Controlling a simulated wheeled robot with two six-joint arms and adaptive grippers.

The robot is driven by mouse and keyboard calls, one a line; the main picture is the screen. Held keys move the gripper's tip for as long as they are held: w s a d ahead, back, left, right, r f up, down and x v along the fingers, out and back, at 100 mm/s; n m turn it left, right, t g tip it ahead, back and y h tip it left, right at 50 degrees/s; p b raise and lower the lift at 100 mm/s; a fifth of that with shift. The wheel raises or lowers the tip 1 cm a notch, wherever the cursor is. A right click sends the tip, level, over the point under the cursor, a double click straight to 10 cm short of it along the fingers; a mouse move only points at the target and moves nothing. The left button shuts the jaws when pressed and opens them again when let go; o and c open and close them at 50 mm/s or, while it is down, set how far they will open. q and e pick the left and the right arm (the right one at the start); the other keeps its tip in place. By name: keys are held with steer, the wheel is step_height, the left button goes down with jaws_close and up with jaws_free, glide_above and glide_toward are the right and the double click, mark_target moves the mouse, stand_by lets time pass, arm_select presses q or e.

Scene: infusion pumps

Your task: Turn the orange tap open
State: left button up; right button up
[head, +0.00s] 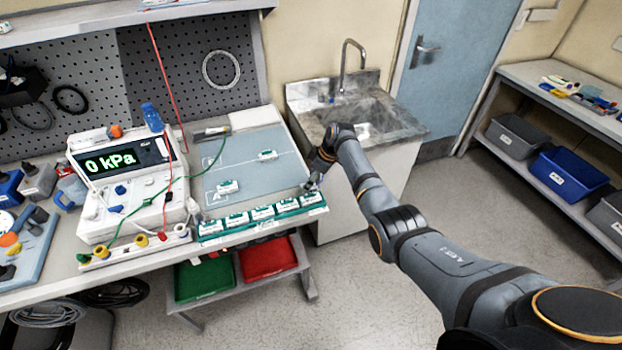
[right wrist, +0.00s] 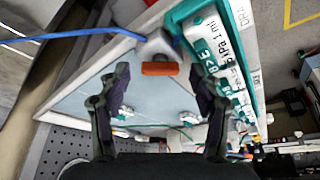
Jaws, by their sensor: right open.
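The orange tap (right wrist: 159,69) shows in the right wrist view as a short orange bar on a pale grey fitting (right wrist: 153,46) at the board's edge. A blue tube runs from the fitting to the left. My right gripper (right wrist: 158,78) is open, with one dark finger on each side of the tap and visible gaps to it. In the head view my right gripper (head: 314,181) is at the bench's right front corner, and I cannot make out the tap there. My left gripper is in neither view.
A row of green-and-white pump modules (head: 262,213) lies along the bench front, close to my right gripper. A pressure unit (head: 128,185) reading 0 kPa stands left. The sink (head: 365,118) is behind my right arm. Red (head: 267,258) and green (head: 204,278) bins sit below.

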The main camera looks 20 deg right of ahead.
steer(key=v, duration=1.2)
